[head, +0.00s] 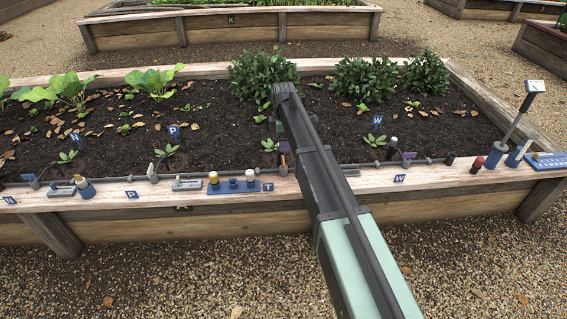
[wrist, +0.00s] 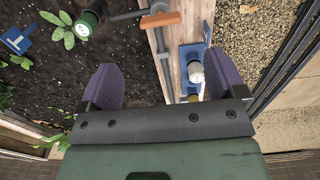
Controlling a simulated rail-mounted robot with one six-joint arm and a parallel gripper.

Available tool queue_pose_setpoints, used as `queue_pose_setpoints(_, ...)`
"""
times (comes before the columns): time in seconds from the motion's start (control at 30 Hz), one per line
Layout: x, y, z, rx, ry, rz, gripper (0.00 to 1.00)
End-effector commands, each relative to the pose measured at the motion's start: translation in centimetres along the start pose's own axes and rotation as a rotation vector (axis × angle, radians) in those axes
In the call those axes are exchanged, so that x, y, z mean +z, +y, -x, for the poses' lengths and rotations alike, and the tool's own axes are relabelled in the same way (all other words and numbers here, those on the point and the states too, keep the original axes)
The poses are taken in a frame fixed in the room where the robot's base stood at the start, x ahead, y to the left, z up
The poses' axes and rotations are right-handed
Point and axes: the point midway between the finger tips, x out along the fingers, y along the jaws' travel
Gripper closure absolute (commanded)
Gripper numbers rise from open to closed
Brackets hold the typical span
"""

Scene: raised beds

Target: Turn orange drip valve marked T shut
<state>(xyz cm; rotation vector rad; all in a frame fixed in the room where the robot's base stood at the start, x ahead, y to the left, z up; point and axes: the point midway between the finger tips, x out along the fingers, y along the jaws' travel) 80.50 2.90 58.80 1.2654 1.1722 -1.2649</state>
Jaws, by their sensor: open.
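The orange valve handle (wrist: 160,20) shows in the wrist view, beyond my open fingertips and near the top edge. It lies across the grey main pipe (wrist: 163,62) and roughly in line with the short side pipe (wrist: 127,15). In the head view a small orange part (head: 283,160) shows beside my arm, above the plank. A blue tag marked T (head: 268,187) lies on the plank below it. A blue T sign (wrist: 17,40) stands in the soil. My gripper (wrist: 163,82) is open and empty, fingers either side of the pipe; my arm mostly hides it in the head view.
A blue holder (head: 234,186) with capped pieces sits on the plank left of the T tag; it shows at right in the wrist view (wrist: 190,52), close to my right finger. A dark green cylinder (wrist: 89,20) and seedling lie left. Other labelled fittings line the plank (head: 420,178).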

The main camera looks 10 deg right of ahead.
Motion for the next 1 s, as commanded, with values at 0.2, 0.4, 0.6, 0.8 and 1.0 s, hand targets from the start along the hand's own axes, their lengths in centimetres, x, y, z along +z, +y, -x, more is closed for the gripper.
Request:
queue_pose_setpoints(0.2, 0.0, 0.0, -5.5, 0.000, 0.000, -0.002, 0.11)
queue_pose_setpoints(0.4, 0.0, 0.0, -9.7, 0.000, 0.000, -0.002, 0.11)
queue_pose_setpoints(0.6, 0.0, 0.0, -10.2, 0.000, 0.000, -0.003, 0.11)
queue_pose_setpoints(0.8, 0.0, 0.0, -10.0, 0.000, 0.000, -0.003, 0.17)
queue_pose_setpoints(1.0, 0.0, 0.0, -10.0, 0.000, 0.000, -0.003, 0.47)
